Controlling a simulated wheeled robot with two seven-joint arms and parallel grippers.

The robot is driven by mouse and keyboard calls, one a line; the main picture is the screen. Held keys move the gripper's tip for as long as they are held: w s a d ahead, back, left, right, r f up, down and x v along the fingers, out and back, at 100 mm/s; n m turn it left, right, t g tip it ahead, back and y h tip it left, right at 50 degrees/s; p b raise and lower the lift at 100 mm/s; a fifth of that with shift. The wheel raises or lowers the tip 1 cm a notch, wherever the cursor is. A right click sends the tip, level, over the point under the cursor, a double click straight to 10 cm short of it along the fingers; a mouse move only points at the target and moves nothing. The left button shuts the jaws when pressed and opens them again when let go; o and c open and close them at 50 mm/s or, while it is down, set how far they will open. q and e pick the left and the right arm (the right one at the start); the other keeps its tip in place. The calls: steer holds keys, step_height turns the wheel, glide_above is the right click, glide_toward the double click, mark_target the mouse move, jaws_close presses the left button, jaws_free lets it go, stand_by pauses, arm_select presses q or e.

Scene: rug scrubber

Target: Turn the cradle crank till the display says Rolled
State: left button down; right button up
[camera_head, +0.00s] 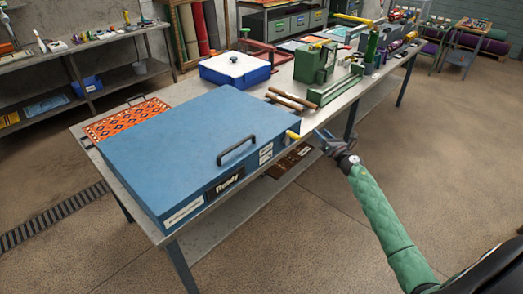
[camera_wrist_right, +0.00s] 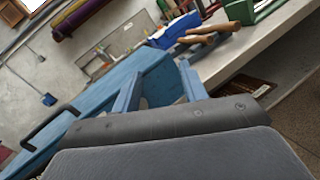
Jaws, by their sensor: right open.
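A blue rug-scrubber box (camera_head: 190,140) with a black lid handle (camera_head: 237,151) lies on the long table. Its front display (camera_head: 226,182) appears to read "Ready". A yellow grip (camera_head: 293,135) sticks out near the box's right corner; it may be the cradle crank, but I cannot tell its link to a cradle. My right gripper (camera_head: 321,137) is open and empty, just right of the yellow grip and apart from it. In the right wrist view its two blue fingers (camera_wrist_right: 158,88) point toward the blue box (camera_wrist_right: 95,95); the yellow grip is not visible there. My left gripper is not in view.
An orange patterned rug (camera_head: 126,118) lies behind the box. A blue tub with a white lid (camera_head: 235,68), wooden-handled tools (camera_head: 292,101) and a green machine (camera_head: 316,65) stand farther along the table (camera_head: 345,92). The floor to the right is clear.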

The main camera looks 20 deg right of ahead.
mark_target(295, 137)
steer(key=s+a+f+n+g+y, duration=0.1)
steer(key=a+f+n+g+y, duration=0.15)
steer(key=a+n+y, duration=0.6)
steer(key=w+p, duration=0.1)
steer(key=w, duration=0.1)
steer(key=w+n+h+p, duration=0.2)
steer(key=w, duration=0.1)
steer(key=shift+w+a+r, duration=0.3)
steer(key=shift+w, duration=0.05)
arm_select(q)
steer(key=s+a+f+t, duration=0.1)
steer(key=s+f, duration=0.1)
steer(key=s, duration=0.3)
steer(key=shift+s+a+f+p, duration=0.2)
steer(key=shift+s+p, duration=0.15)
steer(key=shift+p, duration=0.1)
arm_select(e)
steer(key=shift+w+a+f, duration=0.15)
steer(key=shift+w+a, duration=0.1)
steer(key=shift+w, duration=0.4)
jaws_close()
